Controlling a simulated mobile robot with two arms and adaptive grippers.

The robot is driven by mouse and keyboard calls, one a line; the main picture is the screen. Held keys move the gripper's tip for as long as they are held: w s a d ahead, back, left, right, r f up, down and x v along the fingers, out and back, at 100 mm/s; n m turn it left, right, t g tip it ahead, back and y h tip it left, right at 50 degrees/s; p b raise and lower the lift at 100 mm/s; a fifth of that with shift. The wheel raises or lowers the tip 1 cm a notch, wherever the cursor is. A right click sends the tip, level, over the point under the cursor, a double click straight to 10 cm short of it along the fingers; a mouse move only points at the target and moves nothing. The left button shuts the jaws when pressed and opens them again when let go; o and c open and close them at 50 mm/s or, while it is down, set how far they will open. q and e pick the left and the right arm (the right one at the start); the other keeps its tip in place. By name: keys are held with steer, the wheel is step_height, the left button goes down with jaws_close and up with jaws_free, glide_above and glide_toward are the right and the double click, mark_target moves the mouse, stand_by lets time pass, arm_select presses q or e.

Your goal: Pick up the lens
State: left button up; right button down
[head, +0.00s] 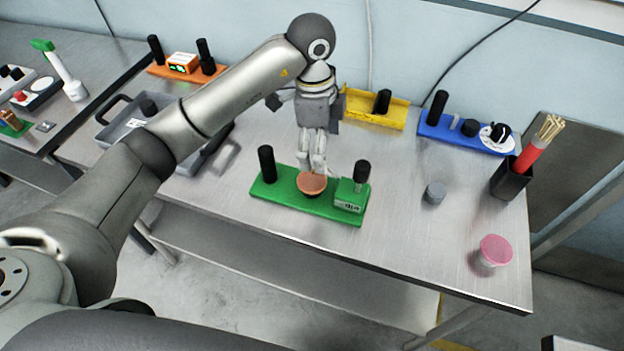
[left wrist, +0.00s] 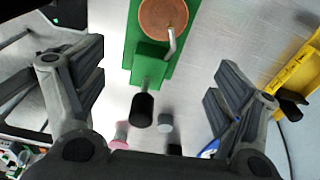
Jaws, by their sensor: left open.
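I cannot tell for certain which thing is the lens. A round copper-brown disc (head: 312,184) sits on the green module (head: 278,196); in the left wrist view the disc (left wrist: 163,17) lies at the top, with a bent metal rod by its edge. A small grey cylinder (head: 434,193) stands on the table to the right, and a pink-topped round piece (head: 495,250) stands near the front right corner. My left gripper (head: 317,168) points down over the green module, close to the disc; its fingers (left wrist: 155,85) are wide apart with nothing between them. My right gripper is not in view.
Black posts (head: 266,163) rise from the green module. Yellow (head: 372,112), blue (head: 460,135) and orange (head: 160,68) modules stand along the back. A black holder (head: 511,180) with sticks stands at the right. The front of the metal table (head: 400,245) is clear.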

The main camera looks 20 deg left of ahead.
arm_select(q)
steer(key=a, duration=0.2)
steer(key=y+p, duration=0.1)
glide_above(312, 180)
steer(key=shift+n, duration=0.4)
steer(key=f, duration=0.4)
steer(key=shift+w+a+f, duration=0.15)
steer(key=shift+w+f, duration=0.05)
steer(key=shift+f, duration=0.1)
steer(key=shift+s+f+p, duration=0.1)
steer(key=shift+f+p, duration=0.4)
steer(key=shift+f, duration=0.05)
step_height(312, 180, down, 4)
steer(key=shift+s+r+p, duration=0.15)
steer(key=shift+r+p, duration=0.05)
steer(key=shift+p, duration=0.6)
steer(key=shift+f, duration=0.45)
steer(key=shift+c, duration=0.3)
steer(key=c, duration=0.9)
